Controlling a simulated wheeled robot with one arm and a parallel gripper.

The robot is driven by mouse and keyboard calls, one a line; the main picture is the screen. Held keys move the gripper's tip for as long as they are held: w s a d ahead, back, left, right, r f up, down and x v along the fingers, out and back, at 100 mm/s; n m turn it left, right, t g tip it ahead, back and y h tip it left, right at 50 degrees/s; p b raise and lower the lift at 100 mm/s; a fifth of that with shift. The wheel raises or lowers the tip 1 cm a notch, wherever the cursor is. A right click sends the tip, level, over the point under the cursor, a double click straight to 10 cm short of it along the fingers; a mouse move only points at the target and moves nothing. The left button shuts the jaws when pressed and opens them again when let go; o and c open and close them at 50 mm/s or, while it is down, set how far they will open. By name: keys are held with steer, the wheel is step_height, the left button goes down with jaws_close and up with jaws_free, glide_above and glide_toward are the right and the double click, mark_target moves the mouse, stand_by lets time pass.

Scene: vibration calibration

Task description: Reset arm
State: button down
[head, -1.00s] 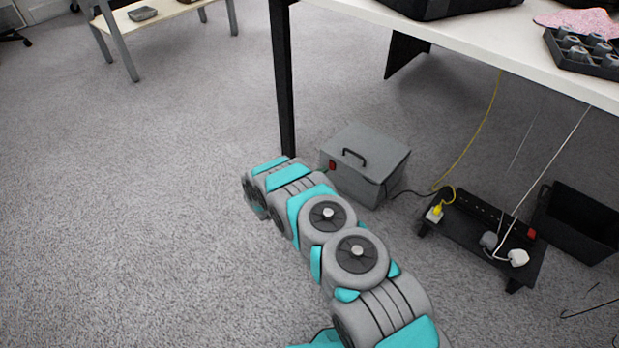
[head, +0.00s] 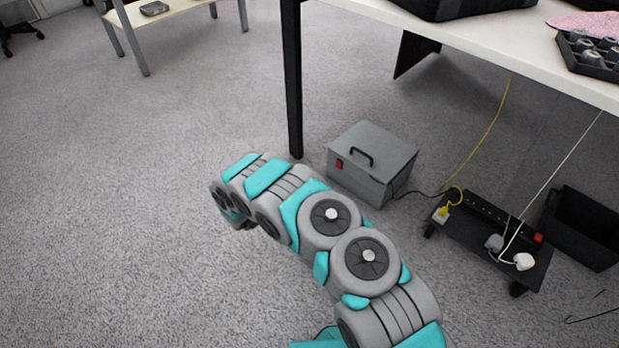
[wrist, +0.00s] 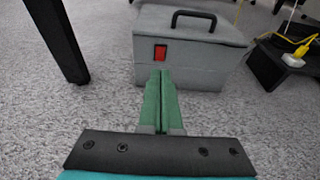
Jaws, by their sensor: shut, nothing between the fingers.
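My gripper (wrist: 160,78) shows in the wrist view with its two green fingers together and nothing between them. It points at the front of a grey box (wrist: 200,65) with a red switch and a black handle; the gap to the box is hard to judge. In the head view my arm reaches out low over the carpet to the left of that box (head: 372,160). The gripper itself is hidden behind the arm there.
A white-topped table (head: 480,38) stands above the box, with a black leg (head: 292,90) close to my arm. A power strip (head: 490,240) with cables and a black bin (head: 585,225) are to the right. The carpet at left is clear.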

steer(key=s+d+r+m+g+h+p, duration=0.1)
steer(key=s+d+r+m+g+h, duration=0.2)
steer(key=d+r, duration=0.5)
steer(key=s+d+r+m+g, duration=0.2)
steer(key=d+r+m, duration=0.35)
steer(key=r, duration=0.45)
steer(key=s+d+r+m+g+y+p, duration=0.2)
steer(key=s+d+r+m+g, duration=0.6)
steer(key=s+r, duration=0.45)
steer(key=s+r+m+y+p, duration=0.1)
steer(key=s+r+m+y, duration=0.2)
steer(key=s, duration=0.6)
steer(key=s+r+m+y+p, duration=0.1)
steer(key=s+r+m+y, duration=0.2)
steer(key=s, duration=0.6)
steer(key=s+a+r+m+y, duration=0.2)
steer(key=s+a, duration=0.3)
steer(key=s, duration=0.2)
steer(key=s+a+r+m+y+p, duration=0.1)
steer(key=s+a+r+m+y, duration=0.1)
steer(key=s, duration=0.5)
steer(key=shift+s+a+t+y, duration=0.15)
steer(key=shift+a+t+y, duration=0.15)
steer(key=shift+a+y, duration=0.8)
steer(key=shift+a+m+h, duration=0.25)
steer(key=shift+a+h, duration=0.05)
